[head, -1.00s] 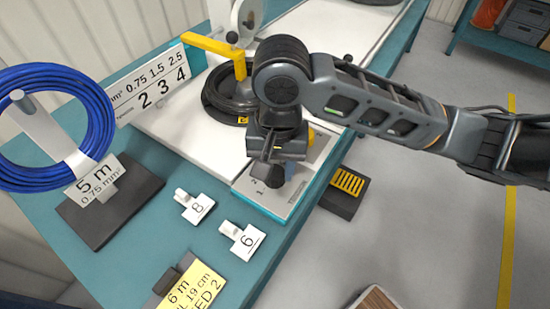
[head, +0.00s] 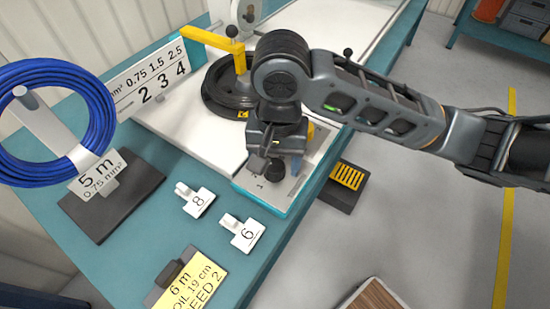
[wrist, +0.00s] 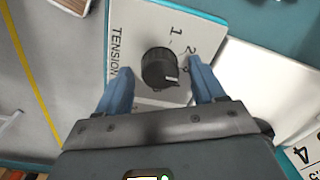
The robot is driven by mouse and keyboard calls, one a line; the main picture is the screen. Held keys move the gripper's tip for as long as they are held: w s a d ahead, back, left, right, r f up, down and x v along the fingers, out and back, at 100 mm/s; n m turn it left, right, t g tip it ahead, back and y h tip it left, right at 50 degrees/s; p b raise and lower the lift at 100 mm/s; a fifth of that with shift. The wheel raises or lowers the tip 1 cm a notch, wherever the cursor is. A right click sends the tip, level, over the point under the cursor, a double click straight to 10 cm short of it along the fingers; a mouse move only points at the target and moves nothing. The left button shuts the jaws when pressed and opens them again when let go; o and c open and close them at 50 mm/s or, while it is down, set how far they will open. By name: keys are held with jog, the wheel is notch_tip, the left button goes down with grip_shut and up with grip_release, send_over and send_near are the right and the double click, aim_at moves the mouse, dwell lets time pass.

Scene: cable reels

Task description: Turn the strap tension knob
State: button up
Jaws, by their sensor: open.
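The strap tension knob is a round black knob (wrist: 158,66) with a white pointer mark, on a light panel (wrist: 140,22) printed TENSION, 1 and 2. The mark points toward the lower right in the wrist view, and another marking there is partly covered by a finger. My gripper (wrist: 161,64) is open, with one blue finger on each side of the knob and visible gaps between. In the head view, my gripper (head: 276,155) is over the panel and the black knob (head: 275,171) shows just below it. Whether the fingertips reach the knob's height is unclear.
A black coil (head: 222,103) under a yellow arm (head: 212,45) lies behind my gripper. A blue cable reel (head: 105,105) stands left. A yellow-topped block (head: 347,177) sits right of the panel.

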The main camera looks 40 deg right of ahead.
aim_at(276, 165)
notch_tip(276, 165, up, 8)
jog(key=shift+s+d+f+p, duration=0.1)
jog(key=shift+p, duration=0.85)
